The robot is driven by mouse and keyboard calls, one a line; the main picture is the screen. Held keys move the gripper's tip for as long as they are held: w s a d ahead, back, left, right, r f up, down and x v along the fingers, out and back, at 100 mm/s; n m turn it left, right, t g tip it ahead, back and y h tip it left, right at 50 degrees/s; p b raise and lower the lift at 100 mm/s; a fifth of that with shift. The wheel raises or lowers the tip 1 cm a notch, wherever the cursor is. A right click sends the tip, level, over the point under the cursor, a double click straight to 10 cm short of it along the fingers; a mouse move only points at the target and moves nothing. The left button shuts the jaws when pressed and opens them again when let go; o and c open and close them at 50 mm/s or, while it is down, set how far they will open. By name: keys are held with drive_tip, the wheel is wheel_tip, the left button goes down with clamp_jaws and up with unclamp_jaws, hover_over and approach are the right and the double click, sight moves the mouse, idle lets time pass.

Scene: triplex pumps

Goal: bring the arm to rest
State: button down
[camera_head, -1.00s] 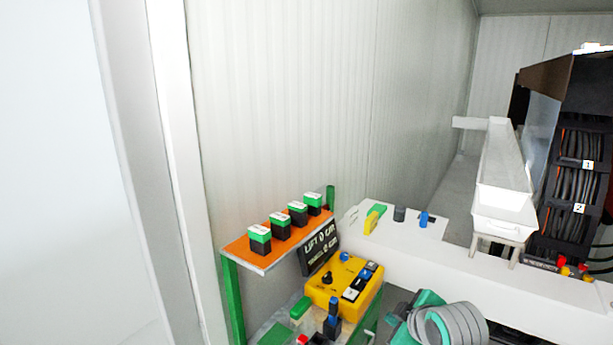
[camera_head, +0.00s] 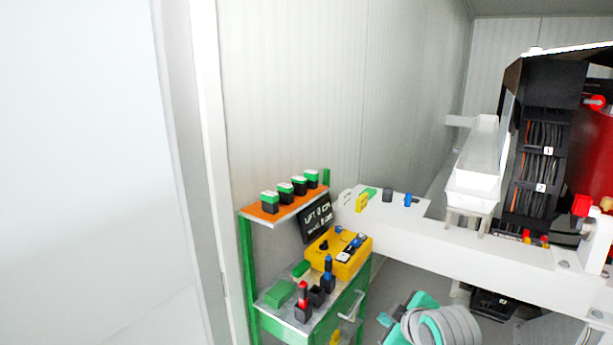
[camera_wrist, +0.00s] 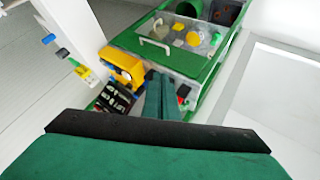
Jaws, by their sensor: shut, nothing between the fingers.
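My gripper (camera_wrist: 160,80) shows in the wrist view as dark green fingers held together beyond a black edge. It is shut and empty. In the head view, part of my own arm (camera_head: 437,327), teal with grey rings, shows at the bottom, right of the green cart (camera_head: 248,285). The gripper's fingers are not visible there.
The cart's orange top shelf (camera_head: 262,214) holds several green-and-black blocks. A long white beam (camera_head: 480,243) runs behind my arm. A black cable cabinet (camera_head: 543,160) stands at the right. The left wall is bare.

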drive_tip(key=w+a+f+m+t+y, duration=0.2)
drive_tip(key=a+f, duration=0.3)
drive_tip(key=a, duration=0.3)
drive_tip(key=s+a+f+m+t, duration=0.3)
drive_tip(key=s+a+f+m, duration=0.3)
drive_tip(key=a+f, duration=0.4)
drive_tip(key=s+a+f+m+h, duration=0.1)
drive_tip(key=s+a+f+m, duration=0.1)
drive_tip(key=s+f, duration=0.35)
drive_tip(key=s+a+f+m+h, duration=0.1)
drive_tip(key=s+f+m+h, duration=0.1)
drive_tip(key=s, duration=0.6)
drive_tip(key=s+d+r, duration=0.1)
drive_tip(key=s, duration=1.2)
drive_tip(key=s+d+r+n+t, duration=0.1)
drive_tip(key=s+r, duration=0.1)
drive_tip(key=s, duration=1.1)
drive_tip(key=shift+r+n, duration=0.25)
drive_tip(key=shift+n, duration=0.05)
